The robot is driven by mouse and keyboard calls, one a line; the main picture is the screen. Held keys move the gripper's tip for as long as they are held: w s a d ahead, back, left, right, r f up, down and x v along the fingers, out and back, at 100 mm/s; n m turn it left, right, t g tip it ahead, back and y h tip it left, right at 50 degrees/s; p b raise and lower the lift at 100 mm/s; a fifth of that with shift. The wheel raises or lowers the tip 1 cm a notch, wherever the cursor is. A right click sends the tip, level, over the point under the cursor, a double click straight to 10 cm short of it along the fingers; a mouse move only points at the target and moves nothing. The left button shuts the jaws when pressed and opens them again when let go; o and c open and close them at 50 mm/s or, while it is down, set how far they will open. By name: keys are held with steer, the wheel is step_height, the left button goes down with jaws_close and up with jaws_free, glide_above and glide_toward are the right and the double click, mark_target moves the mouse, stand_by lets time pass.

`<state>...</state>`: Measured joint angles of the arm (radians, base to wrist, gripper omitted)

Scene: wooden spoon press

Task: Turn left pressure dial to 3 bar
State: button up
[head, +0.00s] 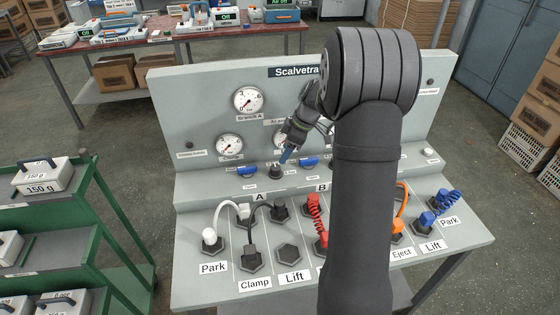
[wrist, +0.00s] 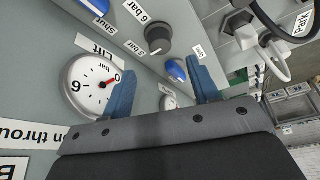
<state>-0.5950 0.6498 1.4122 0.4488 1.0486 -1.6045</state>
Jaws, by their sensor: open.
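The left pressure dial is a round black knob (head: 275,171) on the ledge of the grey press panel, left of my arm. The fingers do not appear to touch the dial.
Blue valve handles (head: 247,171) flank the dial. A white gauge (wrist: 92,84) labelled Lift, its needle near 0, is close to one finger. Below, the lower shelf holds black sockets with white, black (head: 250,258), red, orange and blue plugs and cables.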

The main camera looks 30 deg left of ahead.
mark_target(276, 167)
steer(key=v, duration=0.9)
steer(key=shift+r, duration=0.15)
steer(key=x, duration=1.7)
steer(key=shift+f, duration=0.2)
steer(key=shift+r, duration=0.1)
